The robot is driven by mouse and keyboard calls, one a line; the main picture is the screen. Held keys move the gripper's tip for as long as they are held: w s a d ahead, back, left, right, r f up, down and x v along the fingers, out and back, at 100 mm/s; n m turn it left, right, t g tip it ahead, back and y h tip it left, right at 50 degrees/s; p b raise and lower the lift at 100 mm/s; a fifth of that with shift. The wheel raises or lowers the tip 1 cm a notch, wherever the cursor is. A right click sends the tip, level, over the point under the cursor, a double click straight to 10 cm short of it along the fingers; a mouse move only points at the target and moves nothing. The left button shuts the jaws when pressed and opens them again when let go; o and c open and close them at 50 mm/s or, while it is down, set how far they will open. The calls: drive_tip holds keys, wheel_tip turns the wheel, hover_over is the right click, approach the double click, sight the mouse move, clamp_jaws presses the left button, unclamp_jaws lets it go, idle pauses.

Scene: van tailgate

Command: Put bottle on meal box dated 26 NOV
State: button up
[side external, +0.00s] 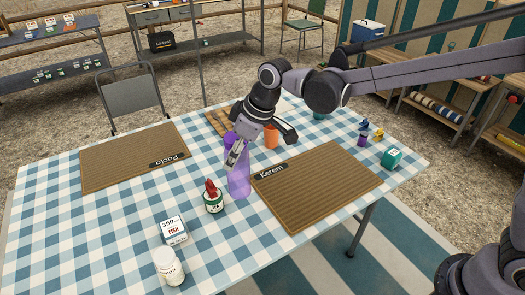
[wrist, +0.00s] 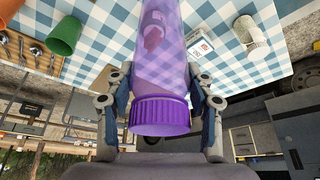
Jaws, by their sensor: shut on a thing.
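My gripper (side external: 238,156) is shut on a translucent purple bottle (side external: 239,183), above the checked table, just left of the Kerem mat. The bottle hangs upright; I cannot tell whether its base touches the cloth. In the wrist view its purple cap (wrist: 159,115) sits between the fingers (wrist: 160,105). A small box marked "350" and "FISH" (side external: 173,230) stands front left of the bottle; it also shows in the wrist view (wrist: 200,42). I cannot read a date on either box.
An orange cup (side external: 271,138) is behind. The Paola mat (side external: 130,158) and Kerem mat (side external: 318,188) are bare.

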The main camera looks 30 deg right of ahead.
drive_tip(key=w+a+r, duration=0.4)
drive_tip(key=w+a, duration=0.2)
drive_tip(key=a, duration=0.1)
drive_tip(key=s+a+f, duration=0.1)
drive_tip(key=a+f, duration=1)
drive_tip(key=a, duration=0.1)
drive_tip(key=shift+s+n, duration=0.3)
drive_tip(key=shift+n, duration=0.1)
drive_tip(key=shift+a+f, duration=0.1)
drive_tip(key=shift+f, duration=0.15)
drive_tip(key=o, duration=1.5)
